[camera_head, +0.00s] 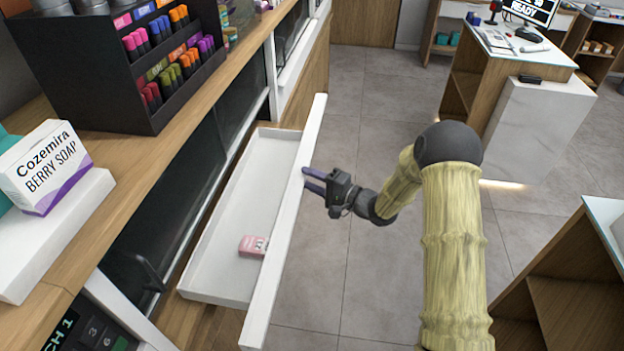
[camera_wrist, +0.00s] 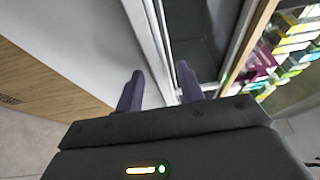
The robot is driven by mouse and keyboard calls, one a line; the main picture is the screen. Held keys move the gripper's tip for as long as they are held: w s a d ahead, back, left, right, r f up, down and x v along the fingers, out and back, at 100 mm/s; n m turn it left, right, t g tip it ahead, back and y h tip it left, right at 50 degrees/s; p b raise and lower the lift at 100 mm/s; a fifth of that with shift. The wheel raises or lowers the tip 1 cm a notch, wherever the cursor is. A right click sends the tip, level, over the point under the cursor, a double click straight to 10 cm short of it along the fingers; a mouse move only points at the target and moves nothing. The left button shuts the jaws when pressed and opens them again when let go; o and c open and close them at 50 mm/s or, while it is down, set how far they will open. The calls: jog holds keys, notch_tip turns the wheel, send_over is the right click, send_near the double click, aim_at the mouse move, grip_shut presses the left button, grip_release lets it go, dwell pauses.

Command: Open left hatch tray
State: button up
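The white hatch tray (camera_head: 227,228) is pulled out from the counter on the left, and its long white front panel (camera_head: 284,225) faces the aisle. A small pink box (camera_head: 253,246) lies in the tray near its near end. My gripper (camera_head: 306,180) is at the aisle side of the front panel, with its fingertips close to the panel's upper part. Whether they touch it is unclear. In the wrist view the two dark purple fingers (camera_wrist: 160,90) are apart, with a pale edge running between them. I see nothing gripped.
The counter top (camera_head: 150,155) bears a black rack of coloured markers (camera_head: 125,60) and a Cozemira soap box (camera_head: 45,170) on a white stand. A keypad (camera_head: 92,330) is at lower left. The tiled floor right of the tray is clear. A desk (camera_head: 515,50) stands at upper right.

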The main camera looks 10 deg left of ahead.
jog(key=shift+d, duration=0.1)
jog(key=b+v, duration=0.3)
jog(key=v, duration=1.4)
jog(key=shift+d, duration=0.15)
jog(key=d+r+n+t+h, duration=0.1)
jog(key=d+n+h, duration=0.2)
jog(key=d+h, duration=0.8)
jog(key=s+a+r+n+g+h, duration=0.1)
jog(key=s+g+h, duration=0.4)
jog(key=s, duration=1.4)
jog(key=shift+a+r+n+g, duration=0.25)
jog(key=shift+a+n+g, duration=0.15)
jog(key=shift+a, duration=0.3)
